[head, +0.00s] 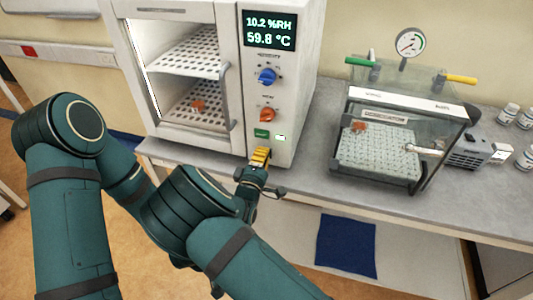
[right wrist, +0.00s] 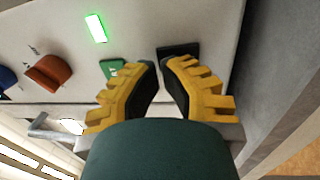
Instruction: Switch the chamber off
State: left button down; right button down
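The chamber (head: 297,70) stands on the bench, with its display (head: 270,30) lit at 10.2 %RH and 59.8 °C. Its front panel has a blue knob (head: 267,76), an orange knob (head: 267,115), a green button (head: 261,133) and a glowing green lamp (head: 281,138). My right gripper (head: 261,152) is at the panel's lower part, just below the green button. In the right wrist view its yellow fingers (right wrist: 158,64) are close together, with a narrow empty gap. A black button (right wrist: 178,48) is just beyond the fingertips; contact cannot be told. The green button (right wrist: 111,68) is beside them. My left gripper is out of view.
A clear box (head: 385,150) with a gauge (head: 410,42) stands on the bench to the right. White bottles (head: 508,113) are at the far right. Orange pieces lie inside the chamber and the box. The bench front (head: 320,195) is clear.

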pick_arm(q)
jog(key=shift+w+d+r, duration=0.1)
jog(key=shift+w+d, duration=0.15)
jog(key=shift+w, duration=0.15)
pick_arm(e)
jog(key=shift+w, duration=0.2)
jog(key=shift+w+d, duration=0.1)
jog(key=shift+w, duration=0.05)
jog(key=shift+w+d+r+g+p, duration=0.1)
jog(key=shift+w+r+g+p, duration=0.15)
jog(key=shift+r+g+p, duration=0.25)
jog(key=shift+w, duration=0.1)
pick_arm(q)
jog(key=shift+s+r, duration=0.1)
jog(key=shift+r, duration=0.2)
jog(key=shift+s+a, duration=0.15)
pick_arm(e)
jog(key=shift+d, duration=0.15)
